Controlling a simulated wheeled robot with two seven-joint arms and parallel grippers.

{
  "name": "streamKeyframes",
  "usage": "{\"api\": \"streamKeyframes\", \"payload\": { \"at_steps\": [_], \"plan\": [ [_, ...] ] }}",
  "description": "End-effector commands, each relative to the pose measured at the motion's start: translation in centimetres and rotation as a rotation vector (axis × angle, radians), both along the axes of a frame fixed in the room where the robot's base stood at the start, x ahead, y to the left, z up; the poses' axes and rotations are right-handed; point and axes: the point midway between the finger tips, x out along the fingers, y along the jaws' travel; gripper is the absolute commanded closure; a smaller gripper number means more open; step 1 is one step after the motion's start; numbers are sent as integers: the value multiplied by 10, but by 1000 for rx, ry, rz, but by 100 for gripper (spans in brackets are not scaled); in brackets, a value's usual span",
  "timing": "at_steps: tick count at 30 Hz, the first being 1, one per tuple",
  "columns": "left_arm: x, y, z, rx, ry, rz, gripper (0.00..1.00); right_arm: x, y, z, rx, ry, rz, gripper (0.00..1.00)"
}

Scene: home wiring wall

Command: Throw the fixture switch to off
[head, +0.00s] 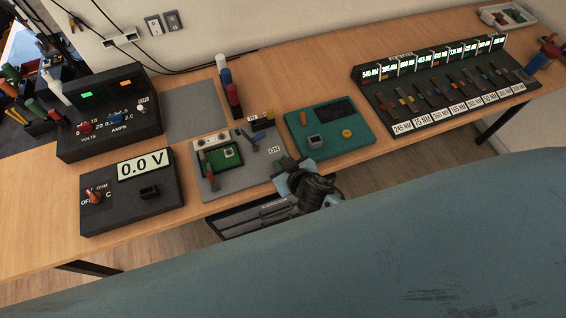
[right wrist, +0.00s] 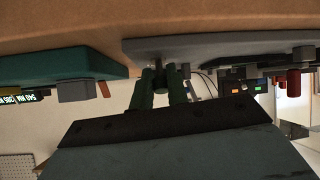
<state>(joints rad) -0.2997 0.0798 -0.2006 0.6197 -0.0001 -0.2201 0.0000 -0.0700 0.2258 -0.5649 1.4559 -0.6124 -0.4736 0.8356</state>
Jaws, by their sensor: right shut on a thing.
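The grey fixture (head: 215,183) lies on the workbench and carries a green circuit board (head: 225,157). An ON label (head: 274,150) is at its right side, and a smaller label farther back is too small to read surely. My right gripper (head: 284,166) is at the fixture's right front edge, beside the ON label. In the right wrist view its fingers (right wrist: 161,80) are closed around a small dark knob (right wrist: 159,73) at the grey plate, which seems to be the fixture switch. The gripper and arm hide the knob in the head view. My left gripper is not in view.
A teal box (head: 330,137) stands close to the right of the fixture. A meter reading 0.0 V (head: 130,210) and a power supply (head: 110,148) are at the left. A long black rack (head: 445,125) is at the right. Bare bench (head: 225,205) shows in front of the fixture.

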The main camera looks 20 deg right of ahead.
Motion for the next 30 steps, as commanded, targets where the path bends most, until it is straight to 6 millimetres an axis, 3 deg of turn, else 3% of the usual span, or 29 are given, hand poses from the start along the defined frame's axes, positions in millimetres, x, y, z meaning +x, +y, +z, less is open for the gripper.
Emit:
{"api": "streamKeyframes", "payload": {
  "at_steps": [1, 2, 6, 19, 30],
  "plan": [
    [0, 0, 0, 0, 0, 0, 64, 1, 0, 1, 1, -3, 0, 100],
    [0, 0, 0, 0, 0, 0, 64, 1, 0, 1, 1, -3, 0, 81],
    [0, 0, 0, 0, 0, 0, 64, 1, 0, 1, 1, -3, 0, 64],
    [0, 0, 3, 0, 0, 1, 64, -8, -1, 6, 2, -1, 0, 64],
    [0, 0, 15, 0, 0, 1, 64, -67, -10, 48, 2, 0, 0, 64]
  ]
}}
